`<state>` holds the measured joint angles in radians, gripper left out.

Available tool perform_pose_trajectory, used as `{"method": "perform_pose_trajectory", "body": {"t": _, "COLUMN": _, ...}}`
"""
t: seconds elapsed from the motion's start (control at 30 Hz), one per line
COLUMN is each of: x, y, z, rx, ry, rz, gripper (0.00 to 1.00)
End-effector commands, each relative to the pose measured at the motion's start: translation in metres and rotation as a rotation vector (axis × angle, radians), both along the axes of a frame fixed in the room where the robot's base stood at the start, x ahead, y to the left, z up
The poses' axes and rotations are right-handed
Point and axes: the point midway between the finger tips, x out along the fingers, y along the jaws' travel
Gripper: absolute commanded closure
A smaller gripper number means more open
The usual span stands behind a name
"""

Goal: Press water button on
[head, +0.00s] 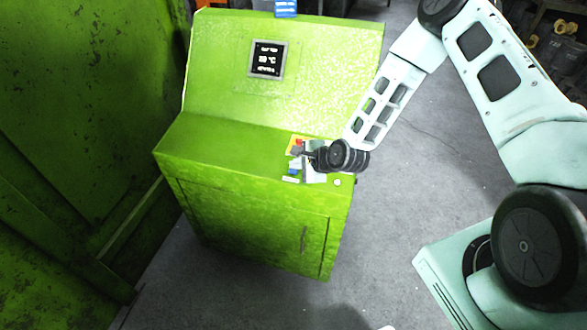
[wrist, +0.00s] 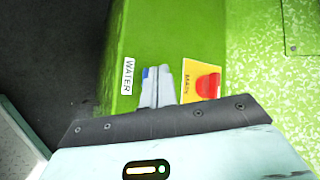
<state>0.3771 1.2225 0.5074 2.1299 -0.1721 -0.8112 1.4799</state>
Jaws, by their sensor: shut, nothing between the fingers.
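The green control console (head: 225,145) has a sloped back and a ledge. A white WATER label (head: 290,180) is near the ledge's right front; it reads clearly in the wrist view (wrist: 128,76). A small blue button (head: 293,171) is beside the label. In the wrist view the blue button (wrist: 146,72) shows only partly, at the left edge of my fingers. My gripper (wrist: 162,72) is shut and empty, its tips over the ledge between the label and the yellow plate. Whether the fingers touch the button cannot be told. In the head view my gripper (head: 302,155) is small and partly hidden.
A yellow plate marked MAIN with a red button (wrist: 206,84) is just right of my fingers in the wrist view. A display (head: 268,59) is on the sloped back. A large green machine wall (head: 80,120) stands at left. Grey floor (head: 400,190) is open right of the console.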

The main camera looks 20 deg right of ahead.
Motion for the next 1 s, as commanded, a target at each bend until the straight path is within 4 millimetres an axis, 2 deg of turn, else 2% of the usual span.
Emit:
{"method": "perform_pose_trajectory", "body": {"t": 0.27, "x": 0.0, "y": 0.0, "z": -0.0006, "rx": 0.0, "ry": 0.0, "rz": 0.0, "gripper": 1.0}}
{"method": "perform_pose_trajectory", "body": {"t": 0.53, "x": 0.001, "y": -0.0008, "z": -0.0094, "rx": 0.0, "ry": 0.0, "rz": 0.0, "gripper": 1.0}}
{"method": "perform_pose_trajectory", "body": {"t": 1.0, "x": 0.0006, "y": -0.0007, "z": -0.0047, "rx": 0.001, "ry": 0.0, "rz": -0.001, "gripper": 1.0}}
